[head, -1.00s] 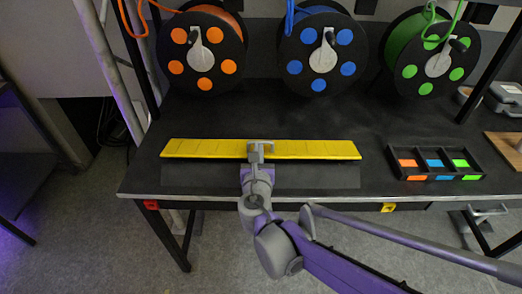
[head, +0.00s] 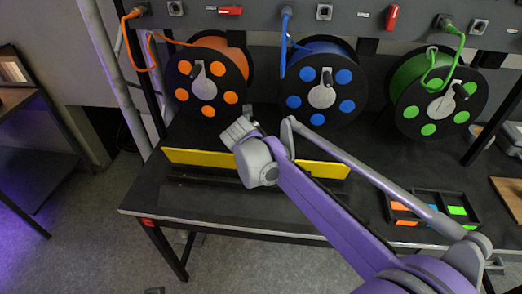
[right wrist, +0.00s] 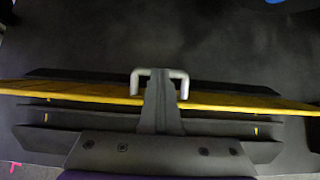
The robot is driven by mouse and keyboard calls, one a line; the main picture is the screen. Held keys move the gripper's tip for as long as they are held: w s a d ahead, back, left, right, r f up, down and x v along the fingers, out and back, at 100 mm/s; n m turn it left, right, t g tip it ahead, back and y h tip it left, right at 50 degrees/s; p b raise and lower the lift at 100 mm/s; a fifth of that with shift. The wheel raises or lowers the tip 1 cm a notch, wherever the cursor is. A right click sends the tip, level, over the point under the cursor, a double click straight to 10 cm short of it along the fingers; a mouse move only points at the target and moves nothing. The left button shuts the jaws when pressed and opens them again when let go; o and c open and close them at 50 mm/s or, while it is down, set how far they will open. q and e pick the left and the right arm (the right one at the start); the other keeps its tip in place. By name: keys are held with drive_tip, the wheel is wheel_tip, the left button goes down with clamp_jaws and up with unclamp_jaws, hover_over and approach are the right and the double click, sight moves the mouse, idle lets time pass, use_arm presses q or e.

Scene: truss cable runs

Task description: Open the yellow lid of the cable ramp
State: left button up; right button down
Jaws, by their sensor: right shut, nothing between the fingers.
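The yellow lid (head: 200,158) of the cable ramp stands tilted up on edge in the head view, above the dark ramp base (head: 225,200). My right arm covers its middle. In the right wrist view the lid (right wrist: 80,94) shows nearly edge-on as a thin band, with its pale U-shaped handle (right wrist: 177,75) at the centre. My right gripper (right wrist: 160,78) is shut, its dark fingers reaching up at the handle with nothing gripped. Whether they touch the handle or lid I cannot tell. In the head view the fingertips are hidden behind my wrist. My left gripper is out of view.
Orange (head: 207,85), blue (head: 321,90) and green (head: 432,95) cable reels stand behind the ramp. A divided black tray (head: 472,222) with coloured pieces sits at the right, partly behind my arm.

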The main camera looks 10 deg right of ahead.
drive_tip(key=shift+w+d+r, duration=0.1)
drive_tip(key=shift+w+d, duration=0.15)
drive_tip(key=shift+w, duration=0.6)
drive_tip(key=shift+w+d+f+p, duration=0.15)
drive_tip(key=shift+w+p, duration=0.05)
drive_tip(key=shift+w, duration=0.45)
drive_tip(key=shift+w+d+f+p, duration=0.1)
drive_tip(key=shift+w+p, duration=0.05)
drive_tip(key=shift+w, duration=0.5)
drive_tip(key=shift+r, duration=0.1)
